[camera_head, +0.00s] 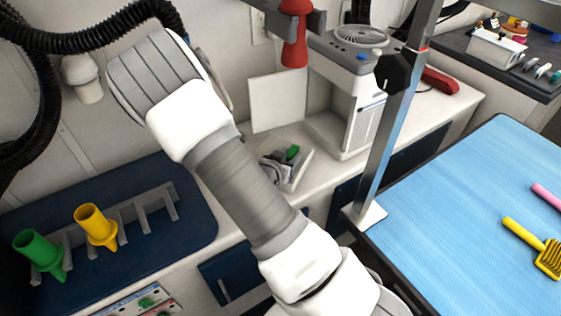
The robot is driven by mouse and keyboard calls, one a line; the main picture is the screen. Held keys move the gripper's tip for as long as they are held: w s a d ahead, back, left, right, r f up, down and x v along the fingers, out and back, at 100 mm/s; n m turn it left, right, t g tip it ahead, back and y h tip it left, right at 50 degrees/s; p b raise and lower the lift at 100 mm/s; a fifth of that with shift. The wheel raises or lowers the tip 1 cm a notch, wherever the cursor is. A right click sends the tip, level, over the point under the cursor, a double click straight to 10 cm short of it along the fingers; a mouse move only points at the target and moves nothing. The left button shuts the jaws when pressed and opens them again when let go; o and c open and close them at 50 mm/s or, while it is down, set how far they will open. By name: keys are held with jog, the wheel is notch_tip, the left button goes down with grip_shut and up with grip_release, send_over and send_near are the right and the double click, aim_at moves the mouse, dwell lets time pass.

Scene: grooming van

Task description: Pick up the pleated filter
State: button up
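I cannot make out pleats on anything that is surely the filter. A flat, off-white square panel (276,102) stands upright against the wall at the back of the counter, left of the white machine. Its face looks plain, so I cannot tell whether it is the pleated filter. A grey ribbed block shows at the upper end of my arm; I cannot tell whether it is part of the arm. My arm crosses the middle of the view and hides part of the counter. My gripper's fingers do not show.
The white machine (345,95) has a round fan grille on top. A small grey-white device (287,165) lies on the counter. Green (38,250) and yellow (95,225) nozzles stand in a rack at left. A metal post (392,130) rises beside the blue table (470,200).

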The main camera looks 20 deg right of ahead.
grip_shut()
jog(key=shift+r, duration=0.1)
jog(key=shift+r, duration=0.55)
jog(key=shift+s+a+r+p, duration=0.2)
jog(key=shift+r+p, duration=0.1)
jog(key=shift+r, duration=0.3)
jog(key=shift+s+a+r+p, duration=0.1)
jog(key=shift+a+r+p, duration=0.15)
jog(key=shift+r, duration=0.35)
jog(key=s+a+p, duration=0.1)
jog(key=s+a, duration=1.1)
jog(key=shift+a+p, duration=0.1)
jog(key=shift+p, duration=0.2)
